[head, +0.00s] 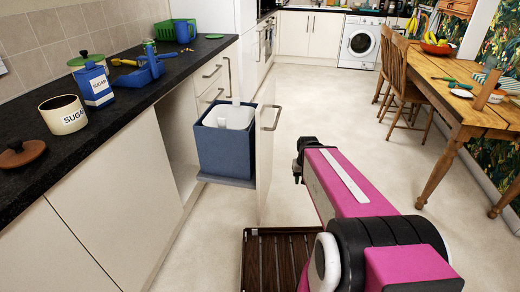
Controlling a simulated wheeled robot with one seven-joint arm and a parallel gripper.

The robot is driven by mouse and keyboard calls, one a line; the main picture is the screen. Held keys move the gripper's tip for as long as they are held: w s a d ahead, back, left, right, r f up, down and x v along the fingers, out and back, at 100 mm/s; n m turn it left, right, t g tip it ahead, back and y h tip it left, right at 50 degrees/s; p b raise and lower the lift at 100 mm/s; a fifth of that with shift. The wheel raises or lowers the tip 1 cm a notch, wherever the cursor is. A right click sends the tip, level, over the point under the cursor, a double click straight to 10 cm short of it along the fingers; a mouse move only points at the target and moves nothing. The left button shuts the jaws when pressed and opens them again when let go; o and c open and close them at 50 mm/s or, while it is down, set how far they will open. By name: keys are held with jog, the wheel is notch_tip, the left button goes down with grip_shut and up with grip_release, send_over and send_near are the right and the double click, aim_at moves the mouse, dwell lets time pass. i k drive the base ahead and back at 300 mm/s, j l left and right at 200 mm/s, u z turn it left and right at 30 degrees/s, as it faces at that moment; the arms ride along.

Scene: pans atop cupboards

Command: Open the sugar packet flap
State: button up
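The blue and white sugar packet (95,85) stands upright on the dark counter at the left, its label reading SUGAR. Its top is small in view, and I cannot tell how its flap stands. A cream sugar pot (63,114) stands open in front of it, with a brown lid (22,153) lying nearer on the counter. My gripper (297,172) is at the end of my pink arm, over the floor right of the cupboards, well away from the packet. Its fingers are dark and small, mostly turned away, so their opening cannot be made out.
A pulled-out bin unit (222,150) and its open cupboard front (266,150) stand between my arm and the counter. A slatted dark crate (275,262) lies on the floor. A wooden table (450,75) stands right.

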aim_at(90, 66)
jog(key=l+u, duration=0.3)
jog(key=k+l+u, duration=0.1)
jog(key=u, duration=0.2)
jog(key=l+u, duration=0.1)
jog(key=u, duration=1.25)
